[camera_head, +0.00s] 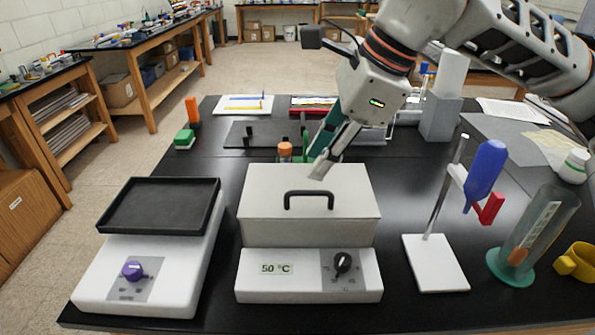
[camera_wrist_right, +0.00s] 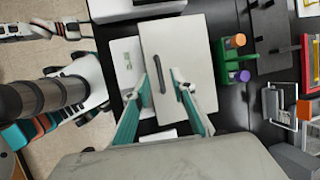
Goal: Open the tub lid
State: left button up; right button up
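The tub (camera_head: 308,233) is a grey box with a flat, light grey lid (camera_head: 352,190) that sits closed on top. A black bar handle (camera_head: 309,194) stands on the lid; it also shows in the right wrist view (camera_wrist_right: 160,77). My right gripper (camera_head: 316,168) is above the back part of the lid, pointing down toward the handle. In the right wrist view its teal and grey fingers (camera_wrist_right: 162,84) are apart, with the handle between their tips in the picture and nothing held. The gap between fingertips and handle is hard to judge.
A white control base with a black knob (camera_head: 343,262) and a 50 °C display fronts the tub. A hot plate with a black tray (camera_head: 160,206) is left. A white stand with a blue bottle (camera_head: 485,172) and a clear cylinder (camera_head: 540,225) are right.

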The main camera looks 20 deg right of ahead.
aim_at(298, 191)
jog(key=shift+x, duration=3.55)
jog(key=shift+s, duration=0.15)
grip_shut()
